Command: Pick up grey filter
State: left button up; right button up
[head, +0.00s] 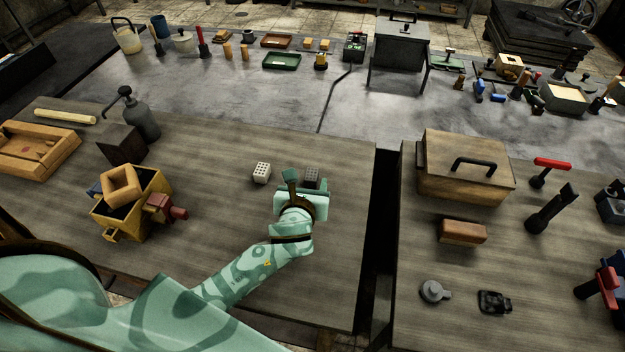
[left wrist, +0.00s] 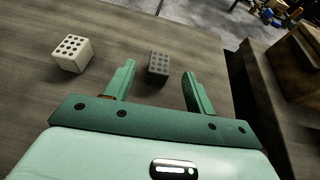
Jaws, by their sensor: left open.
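The grey filter (head: 312,177) is a small dark block with holes in its top, on the wooden table just beyond my left gripper. In the left wrist view the grey filter (left wrist: 158,64) stands between and slightly ahead of the two fingertips, apart from both. My left gripper (head: 303,184) is open and empty; its fingers also show in the left wrist view (left wrist: 160,74). A white filter (head: 262,172) with holes stands to the left of the grey one, and it shows outside the left finger in the left wrist view (left wrist: 72,53). My right gripper does not show.
A gap separates this table (head: 335,260) from the right one, which holds a wooden box (head: 465,165) and a brown block (head: 463,232). A yellow box (head: 130,205) and a dark spray bottle (head: 140,115) stand at left. Table around the filters is clear.

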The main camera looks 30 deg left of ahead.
aim_at(312, 173)
pick_arm(q)
jog(key=x, duration=0.3)
jog(key=shift+w+a+f+b, duration=0.1)
jog(key=shift+w+f+b, duration=0.15)
jog(key=shift+b, duration=0.1)
jog(key=b+x, duration=0.2)
jog(key=x, duration=0.2)
jog(key=shift+w+a+f, duration=0.1)
jog(key=shift+w+f, duration=0.15)
jog(key=shift+w, duration=0.3)
jog(key=c, duration=1)
